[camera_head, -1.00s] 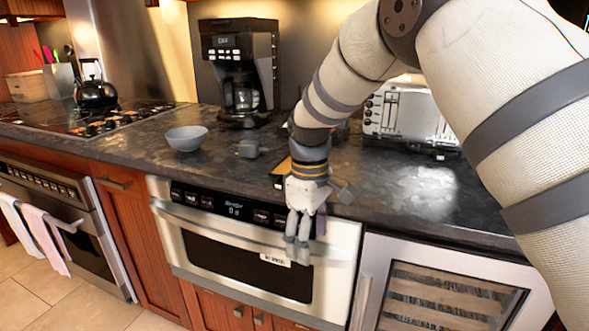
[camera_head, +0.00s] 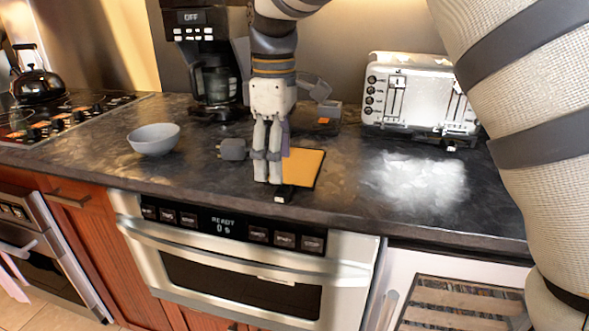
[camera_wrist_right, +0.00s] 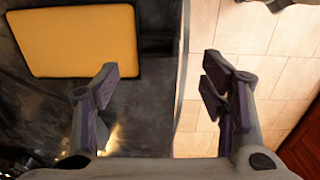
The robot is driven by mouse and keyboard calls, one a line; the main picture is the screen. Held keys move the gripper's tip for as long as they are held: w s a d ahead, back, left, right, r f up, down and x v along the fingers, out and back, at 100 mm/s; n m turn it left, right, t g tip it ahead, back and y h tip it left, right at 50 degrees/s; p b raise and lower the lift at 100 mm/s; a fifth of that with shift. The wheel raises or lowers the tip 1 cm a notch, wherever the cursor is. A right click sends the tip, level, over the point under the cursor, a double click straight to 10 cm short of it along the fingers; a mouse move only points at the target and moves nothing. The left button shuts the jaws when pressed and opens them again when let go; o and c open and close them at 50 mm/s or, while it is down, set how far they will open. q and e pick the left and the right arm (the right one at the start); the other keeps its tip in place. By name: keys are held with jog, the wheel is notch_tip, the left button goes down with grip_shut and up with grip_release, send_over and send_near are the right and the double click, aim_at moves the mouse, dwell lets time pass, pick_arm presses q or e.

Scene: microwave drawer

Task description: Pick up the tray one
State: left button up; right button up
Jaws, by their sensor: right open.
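A flat yellow-orange rectangle with a dark rim, which I take for the tray (camera_head: 304,165), lies on the dark countertop near its front edge. My right gripper (camera_head: 267,182) points down just left of it and hides part of its left side. In the right wrist view the tray (camera_wrist_right: 75,40) is at the upper left, and the right gripper (camera_wrist_right: 160,80) is open with nothing between its fingers. One finger shows over the counter, the other over the floor tiles. I cannot tell how high the fingertips are. My left gripper is not in view.
On the counter (camera_head: 395,215) are a grey bowl (camera_head: 153,139), a small dark grey object (camera_head: 232,149), a coffee maker (camera_head: 210,70) and a toaster (camera_head: 417,95). A microwave drawer (camera_head: 240,275) is shut below. Counter right of the tray is clear.

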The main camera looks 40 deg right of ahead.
jog(key=f, duration=0.5)
jog(key=shift+d+f, duration=0.1)
jog(key=shift+d, duration=0.1)
grip_shut()
